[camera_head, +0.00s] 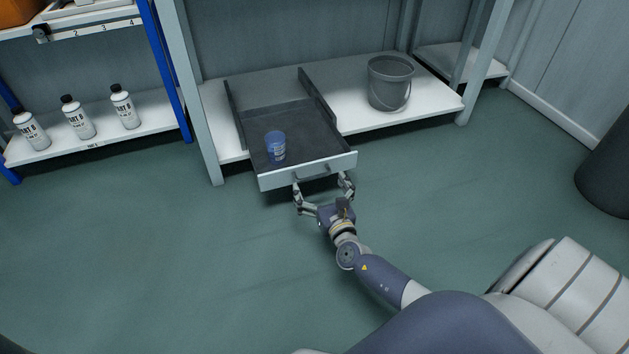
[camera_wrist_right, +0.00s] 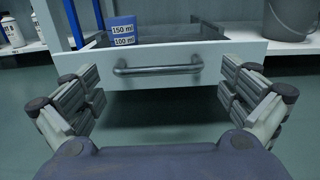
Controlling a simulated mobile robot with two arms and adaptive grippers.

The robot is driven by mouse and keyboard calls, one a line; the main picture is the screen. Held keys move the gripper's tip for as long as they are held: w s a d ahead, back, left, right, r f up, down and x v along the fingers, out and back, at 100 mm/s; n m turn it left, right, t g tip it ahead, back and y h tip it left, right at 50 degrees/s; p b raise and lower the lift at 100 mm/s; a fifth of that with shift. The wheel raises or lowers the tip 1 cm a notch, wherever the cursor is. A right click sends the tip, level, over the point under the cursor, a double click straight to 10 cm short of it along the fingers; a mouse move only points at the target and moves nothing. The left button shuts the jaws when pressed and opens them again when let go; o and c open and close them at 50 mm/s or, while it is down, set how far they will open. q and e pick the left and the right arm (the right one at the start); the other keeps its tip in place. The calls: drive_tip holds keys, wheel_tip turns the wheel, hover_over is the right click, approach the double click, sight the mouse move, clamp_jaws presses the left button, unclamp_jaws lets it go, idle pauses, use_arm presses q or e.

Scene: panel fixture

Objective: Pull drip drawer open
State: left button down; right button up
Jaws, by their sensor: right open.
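The drip drawer (camera_head: 290,122) is a dark tray with a pale front panel, sticking out past the front edge of the white shelf. A blue measuring cup (camera_head: 276,147) stands inside it; in the right wrist view the cup (camera_wrist_right: 121,31) shows 150 ml and 100 ml marks. The grey bar handle (camera_wrist_right: 158,66) runs across the drawer front. My right gripper (camera_head: 323,190) is open in front of the drawer. In the right wrist view its fingers (camera_wrist_right: 160,98) are spread to either side of the handle, not touching it. My left gripper is not in view.
A grey bucket (camera_head: 390,84) stands on the white shelf (camera_head: 433,97) right of the drawer. Several white bottles (camera_head: 78,118) stand on the left rack. A dark cylinder (camera_head: 606,170) is at the right edge. The green floor in front is clear.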

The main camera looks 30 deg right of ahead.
sight(315, 176)
drive_tip(key=shift+b+x, duration=0.45)
drive_tip(key=shift+x, duration=1.25)
drive_tip(key=c, duration=1.3)
drive_tip(key=shift+p+v, duration=0.55)
drive_tip(key=shift+v, duration=1.25)
drive_tip(key=shift+r, duration=0.1)
